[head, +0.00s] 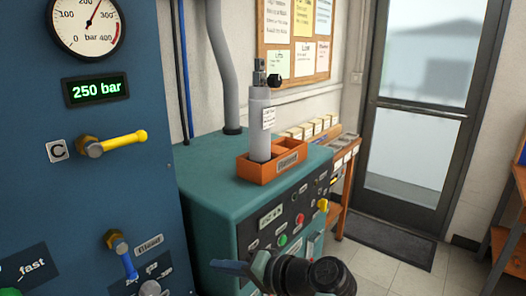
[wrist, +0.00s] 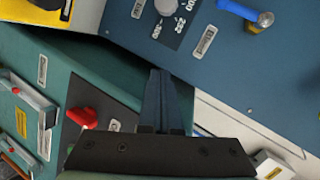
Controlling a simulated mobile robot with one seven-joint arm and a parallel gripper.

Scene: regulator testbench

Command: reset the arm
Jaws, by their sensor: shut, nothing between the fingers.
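My gripper (head: 236,267) is low in the middle of the head view, in front of the green cabinet (head: 205,215). In the wrist view the fingers of my gripper (wrist: 160,74) are together and empty. They point toward the blue panel (wrist: 215,75), and I cannot tell the exact gap to it. My arm shows at the bottom of the head view.
The panel carries a gauge, a display (head: 97,90) reading 250 bar, a yellow lever (head: 125,141) and a blue lever (head: 127,262). A grey cylinder (head: 261,125) stands upright in an orange tray (head: 259,172) on the cabinet.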

